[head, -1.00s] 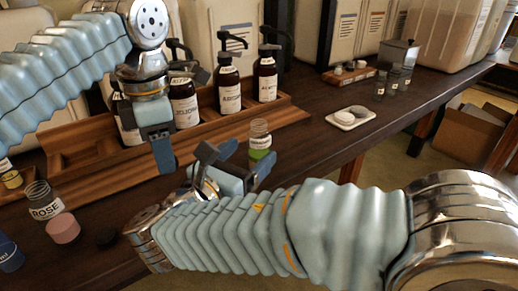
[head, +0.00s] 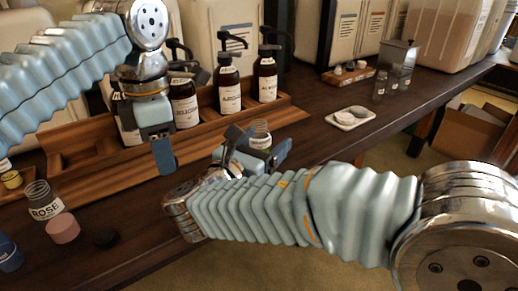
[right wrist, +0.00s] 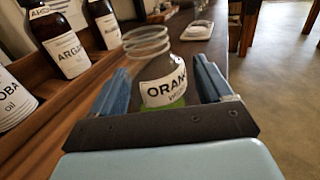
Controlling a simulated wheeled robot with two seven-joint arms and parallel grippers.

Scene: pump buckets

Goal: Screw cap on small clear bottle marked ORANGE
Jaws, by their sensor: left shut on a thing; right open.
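The small clear ORANGE bottle (head: 261,133) stands uncapped on the table, a little green liquid at its bottom. In the right wrist view its label and open threaded neck show (right wrist: 163,88). My right gripper (head: 258,146) is open, low over the table, with one finger on each side of the bottle; whether they touch it I cannot tell. Both fingers show in the right wrist view (right wrist: 162,75). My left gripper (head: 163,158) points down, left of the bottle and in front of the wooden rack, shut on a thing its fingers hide.
A wooden rack (head: 85,172) with several brown pump bottles (head: 228,92) stands behind. A white dish (head: 350,119) lies right. The table's front edge is close to my right arm.

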